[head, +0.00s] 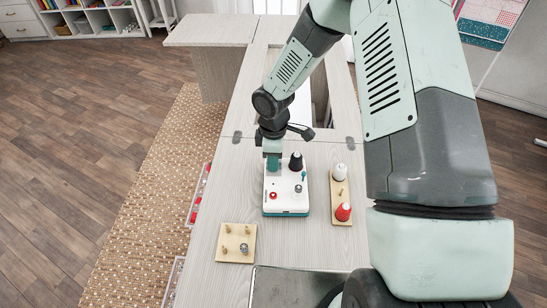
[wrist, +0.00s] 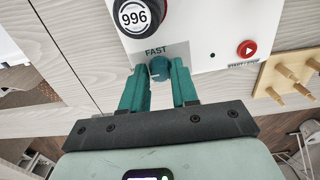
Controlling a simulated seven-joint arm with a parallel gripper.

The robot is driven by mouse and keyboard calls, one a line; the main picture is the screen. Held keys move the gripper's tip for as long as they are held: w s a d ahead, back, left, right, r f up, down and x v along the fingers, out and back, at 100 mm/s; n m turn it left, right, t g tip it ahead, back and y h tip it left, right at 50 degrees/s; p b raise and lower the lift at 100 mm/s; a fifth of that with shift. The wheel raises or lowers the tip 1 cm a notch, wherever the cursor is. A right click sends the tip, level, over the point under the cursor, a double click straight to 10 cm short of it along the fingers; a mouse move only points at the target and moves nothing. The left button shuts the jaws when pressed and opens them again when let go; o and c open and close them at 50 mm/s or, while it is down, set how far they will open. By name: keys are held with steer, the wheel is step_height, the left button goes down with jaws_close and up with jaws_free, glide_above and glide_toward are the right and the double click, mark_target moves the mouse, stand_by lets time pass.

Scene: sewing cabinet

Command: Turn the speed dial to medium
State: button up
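The speed dial (wrist: 160,68) is a small round teal knob on the white machine panel, just below the printed word FAST in the wrist view. A pale mark shows near its lower left. My gripper (wrist: 160,73) has its teal fingers apart, one on each side of the dial. I cannot tell whether the fingertips touch it. In the head view my gripper (head: 272,161) points down over the left back part of the white sewing machine (head: 286,206) and hides the dial there. The other speed labels are not visible.
The red start/stop button (wrist: 247,48) is on the panel. A thread rack (head: 341,186) with a white and a red spool stands to the right. A small pegboard (head: 236,243) lies front left on the cabinet top.

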steer(key=o, duration=0.3)
step_height(320, 180, up, 11)
stand_by(0.5)
steer(key=shift+f, duration=0.15)
